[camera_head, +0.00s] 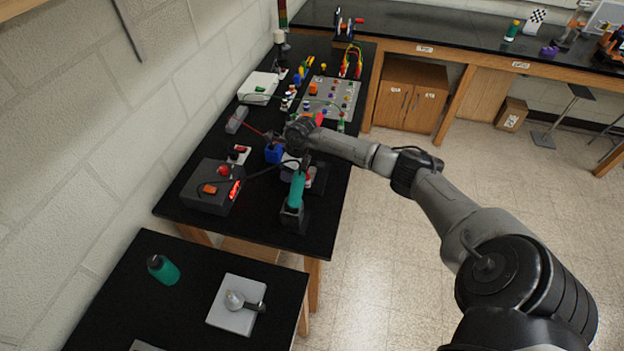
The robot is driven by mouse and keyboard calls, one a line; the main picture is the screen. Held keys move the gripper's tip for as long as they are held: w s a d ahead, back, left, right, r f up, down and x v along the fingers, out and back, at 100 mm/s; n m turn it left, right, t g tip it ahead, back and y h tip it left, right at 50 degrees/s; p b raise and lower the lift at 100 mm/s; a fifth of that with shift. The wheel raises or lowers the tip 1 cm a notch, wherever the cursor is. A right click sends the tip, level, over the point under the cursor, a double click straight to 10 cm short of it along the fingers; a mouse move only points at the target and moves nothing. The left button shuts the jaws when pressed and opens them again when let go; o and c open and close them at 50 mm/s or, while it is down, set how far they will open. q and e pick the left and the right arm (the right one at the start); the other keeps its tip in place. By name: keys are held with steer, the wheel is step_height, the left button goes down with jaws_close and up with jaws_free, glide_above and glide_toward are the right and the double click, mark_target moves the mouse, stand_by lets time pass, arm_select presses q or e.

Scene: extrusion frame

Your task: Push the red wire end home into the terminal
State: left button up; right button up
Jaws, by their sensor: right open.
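A thin red wire (254,129) runs beside my right gripper (279,137), over the middle of the long black bench. Its end is hidden or too small to make out at the gripper. My right arm reaches in from the right, and the gripper is open above the bench, close to a blue block (273,153). I cannot tell whether the wire touches the fingers. A grey panel (346,88) with several coloured terminals or knobs lies just beyond the gripper. Which terminal belongs to the red wire cannot be told. My left gripper is out of view.
A dark box with a lit red display (207,197) stands nearer on the bench (250,222). A teal-handled tool (297,188) stands upright at its right. A white box (258,87) and several coloured leads (352,62) lie farther back. The wall bounds the left side.

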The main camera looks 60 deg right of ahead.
mark_target(308, 176)
steer(key=s+d, duration=0.1)
steer(key=s+d+g+h, duration=0.1)
steer(key=d, duration=0.1)
steer(key=s+d+n+g, duration=0.1)
steer(key=d, duration=0.1)
steer(key=shift+s+f+h, duration=0.1)
steer(key=shift+s+h, duration=0.05)
steer(key=shift+h, duration=0.25)
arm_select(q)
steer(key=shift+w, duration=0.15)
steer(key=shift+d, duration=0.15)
arm_select(e)
steer(key=shift+d, duration=0.1)
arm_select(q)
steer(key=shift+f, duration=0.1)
